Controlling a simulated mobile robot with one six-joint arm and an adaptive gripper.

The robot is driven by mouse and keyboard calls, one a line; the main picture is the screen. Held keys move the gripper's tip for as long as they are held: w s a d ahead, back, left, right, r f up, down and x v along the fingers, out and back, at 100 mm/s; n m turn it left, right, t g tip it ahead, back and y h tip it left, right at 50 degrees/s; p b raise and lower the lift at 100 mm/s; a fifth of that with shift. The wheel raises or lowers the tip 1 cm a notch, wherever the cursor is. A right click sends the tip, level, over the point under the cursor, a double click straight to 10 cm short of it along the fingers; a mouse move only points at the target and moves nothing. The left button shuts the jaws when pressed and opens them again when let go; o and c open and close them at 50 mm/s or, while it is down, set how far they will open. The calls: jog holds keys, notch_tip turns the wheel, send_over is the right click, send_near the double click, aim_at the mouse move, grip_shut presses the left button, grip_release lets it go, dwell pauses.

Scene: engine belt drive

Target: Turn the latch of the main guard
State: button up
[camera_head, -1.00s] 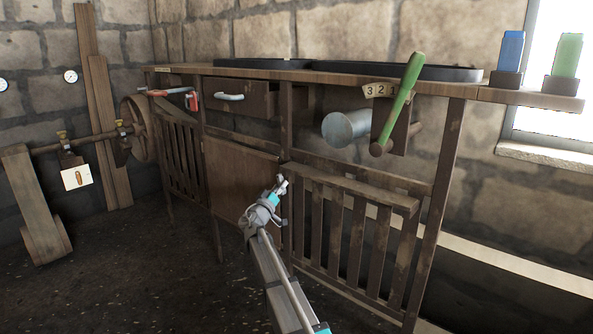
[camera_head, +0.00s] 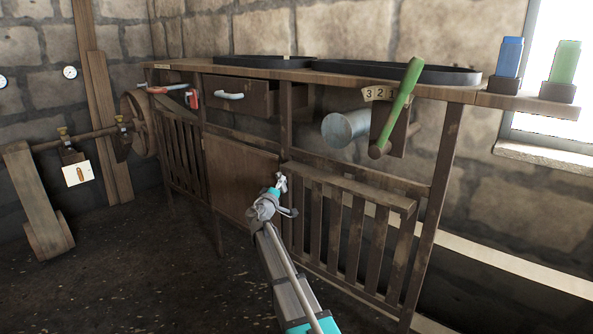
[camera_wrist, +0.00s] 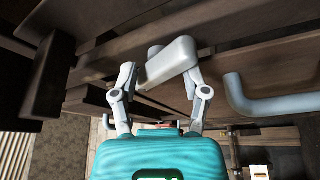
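My gripper (camera_wrist: 160,80) has its two fingers apart, pointing at a light grey bar-shaped piece, which looks like the latch (camera_wrist: 174,60). The latch lies slantwise at the fingertips in the wrist view, by dark wooden boards. The right fingertip is close against it; a small gap seems to show at the left one. I cannot tell whether they touch. In the head view my gripper (camera_head: 280,184) is at the right edge of the plain brown panel (camera_head: 238,178), near the slatted guard (camera_head: 350,230). My gripper hides the latch there.
A grey bar handle (camera_wrist: 265,101) sticks out close to the right of my fingers. A green lever (camera_head: 408,90) and a grey cylinder (camera_head: 345,127) are above right. A drawer (camera_head: 255,97) is above. The floor (camera_head: 130,265) at left is open.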

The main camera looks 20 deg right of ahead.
jog(key=s+a+n+g+y+p, duration=0.1)
jog(key=s+a+n+p, duration=0.3)
jog(key=s+a, duration=0.55)
jog(key=s+d+r+m+g+y+p, duration=0.1)
jog(key=s+d+r+m+g+p, duration=0.2)
jog(key=s+r+p, duration=0.5)
jog(key=s+d+r+m+g+y+p, duration=0.2)
jog(key=s+d+r+m+g+p, duration=0.2)
jog(key=p, duration=1.5)
jog(key=shift+s+r+g, duration=1.1)
jog(key=shift+s+r, duration=1.1)
jog(key=shift+d, duration=0.1)
